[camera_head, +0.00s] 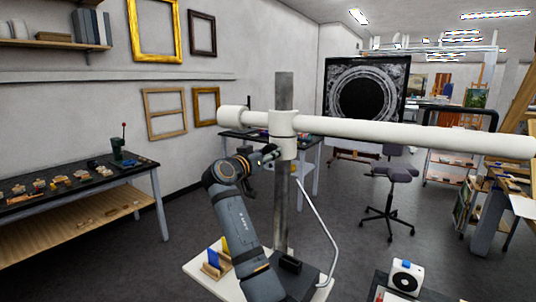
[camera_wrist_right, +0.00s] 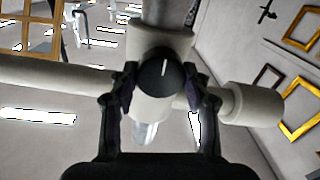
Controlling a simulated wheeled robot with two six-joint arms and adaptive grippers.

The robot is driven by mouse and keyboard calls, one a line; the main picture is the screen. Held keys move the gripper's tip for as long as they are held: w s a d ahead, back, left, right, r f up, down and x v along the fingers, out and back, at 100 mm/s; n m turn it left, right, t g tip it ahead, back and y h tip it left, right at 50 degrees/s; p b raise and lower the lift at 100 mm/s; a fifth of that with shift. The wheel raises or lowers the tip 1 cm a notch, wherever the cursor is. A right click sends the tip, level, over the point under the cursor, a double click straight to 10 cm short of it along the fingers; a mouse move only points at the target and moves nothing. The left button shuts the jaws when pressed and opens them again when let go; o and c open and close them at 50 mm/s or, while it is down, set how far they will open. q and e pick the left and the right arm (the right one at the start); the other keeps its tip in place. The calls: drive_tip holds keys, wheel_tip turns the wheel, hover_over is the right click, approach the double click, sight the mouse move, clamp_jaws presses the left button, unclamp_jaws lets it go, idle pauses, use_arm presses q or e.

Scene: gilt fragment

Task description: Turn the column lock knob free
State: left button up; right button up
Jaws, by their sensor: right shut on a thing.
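The column lock knob (camera_wrist_right: 153,76) is a round black knob with a white mark line that stands nearly upright in the right wrist view. It sits on the white collar (camera_head: 283,125) around the grey upright column (camera_head: 284,90). My right gripper (camera_head: 272,154) reaches up to the collar from below left. In the wrist view its two dark fingers (camera_wrist_right: 161,84) lie on either side of the knob and are shut on it. In the head view the gripper mostly hides the knob. My left gripper is not in view.
A long white crossbar (camera_head: 400,132) runs through the collar to the right. The column rises from a dark base (camera_head: 300,278) on a pale stand. A workbench (camera_head: 75,190) with small pieces is at left. A stool (camera_head: 390,172) and dark ring picture (camera_head: 365,92) stand behind.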

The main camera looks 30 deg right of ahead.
drive_tip(key=shift+n, duration=0.4)
drive_tip(key=n+p, duration=0.1)
drive_tip(key=n, duration=0.2)
drive_tip(key=shift+r, duration=0.1)
drive_tip(key=n+p, duration=0.1)
drive_tip(key=n, duration=0.2)
drive_tip(key=shift+n+p, duration=0.3)
drive_tip(key=shift+p, duration=0.1)
drive_tip(key=n+p, duration=0.1)
drive_tip(key=n, duration=0.1)
drive_tip(key=n+p, duration=0.1)
drive_tip(key=n, duration=0.1)
drive_tip(key=shift+r+g+y+p, duration=0.1)
drive_tip(key=shift+g+y+p, duration=0.2)
drive_tip(key=shift+p, duration=0.05)
drive_tip(key=shift+w+n+p, duration=0.1)
drive_tip(key=shift+n+p, duration=1.1)
drive_tip(key=shift+n, duration=0.7)
drive_tip(key=shift+f, duration=0.25)
drive_tip(key=o, duration=1.1)
drive_tip(key=shift+o, duration=0.2)
drive_tip(key=shift+a, duration=0.1)
